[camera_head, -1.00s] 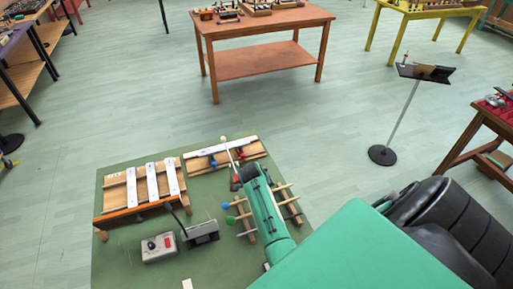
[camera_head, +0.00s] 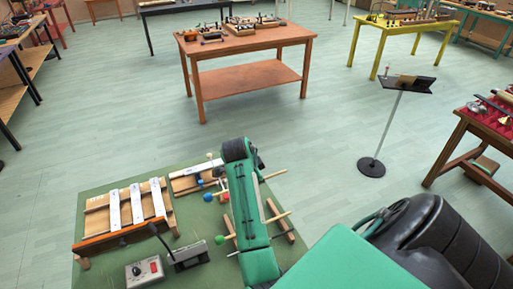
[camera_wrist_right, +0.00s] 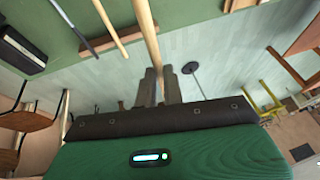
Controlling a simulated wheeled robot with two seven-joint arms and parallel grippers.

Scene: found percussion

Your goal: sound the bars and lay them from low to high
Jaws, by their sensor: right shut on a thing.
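A wooden rack (camera_head: 93,222) at the left of the green table carries three pale bars (camera_head: 136,204). A second wooden stand (camera_head: 182,186) behind it bears another pale bar (camera_head: 194,169), partly covered by my right arm. Mallets with a blue head (camera_head: 208,197) and a green head (camera_head: 220,240) lie across wooden rails (camera_head: 280,222). In the wrist view my right gripper (camera_wrist_right: 158,88) is shut on a wooden mallet stick (camera_wrist_right: 147,30); the mallet's head is out of that view. In the head view my arm hides the gripper. My left gripper is not in view.
A grey box with a red knob (camera_head: 145,271) and a dark device (camera_head: 187,255) stand at the table's front. A music stand (camera_head: 405,85) stands on the floor to the right. A red-brown table (camera_head: 250,47) stands beyond open floor.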

